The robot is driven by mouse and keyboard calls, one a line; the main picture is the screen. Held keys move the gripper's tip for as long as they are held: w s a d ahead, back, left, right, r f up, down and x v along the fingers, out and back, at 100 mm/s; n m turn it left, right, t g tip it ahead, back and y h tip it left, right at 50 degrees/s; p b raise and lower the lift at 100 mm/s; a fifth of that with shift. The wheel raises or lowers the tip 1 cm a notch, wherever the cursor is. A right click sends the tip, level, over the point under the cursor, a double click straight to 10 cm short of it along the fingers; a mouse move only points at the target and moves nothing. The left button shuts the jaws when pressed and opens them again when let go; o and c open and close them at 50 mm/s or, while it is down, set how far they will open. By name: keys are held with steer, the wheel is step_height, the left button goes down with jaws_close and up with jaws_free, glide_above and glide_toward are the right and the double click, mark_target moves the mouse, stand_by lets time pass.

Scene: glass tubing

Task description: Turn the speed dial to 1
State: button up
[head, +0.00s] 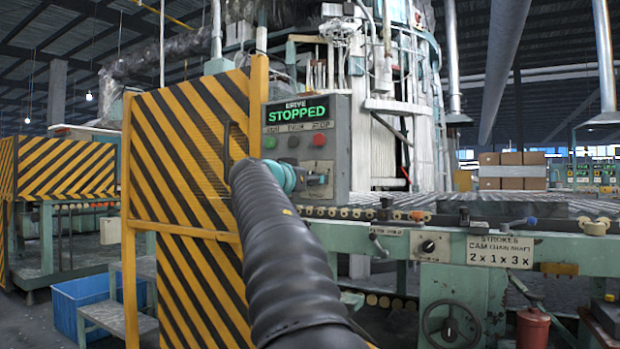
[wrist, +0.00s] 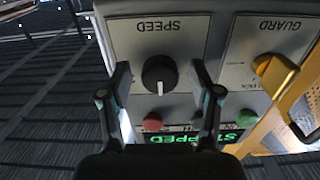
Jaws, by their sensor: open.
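The speed dial (wrist: 160,75) is a round black knob with a white mark, on a grey panel in the wrist view. That view shows the panel upside down, with the word SPEED above the dial. The mark points down in the picture, toward the green STOPPED display (wrist: 190,138). I cannot read any numbers around the dial. My gripper (wrist: 160,68) is open, one finger on each side of the dial, with gaps between. In the head view my gripper (head: 316,180) is at the lower part of the control box (head: 341,115) and hides the dial.
A yellow guard knob (wrist: 275,72), a red button (wrist: 152,121) and a green button (wrist: 246,117) are near the dial. A striped yellow-black guard door (head: 180,150) stands left of the box. A conveyor frame (head: 560,255) with another black knob (head: 428,246) runs below right.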

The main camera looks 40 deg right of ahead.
steer(key=shift+d, duration=0.15)
steer(key=c, duration=1.1)
steer(key=shift+n, duration=0.3)
steer(key=n+p, duration=0.2)
steer(key=n, duration=0.9)
steer(key=shift+r, duration=0.1)
steer(key=shift+n, duration=0.3)
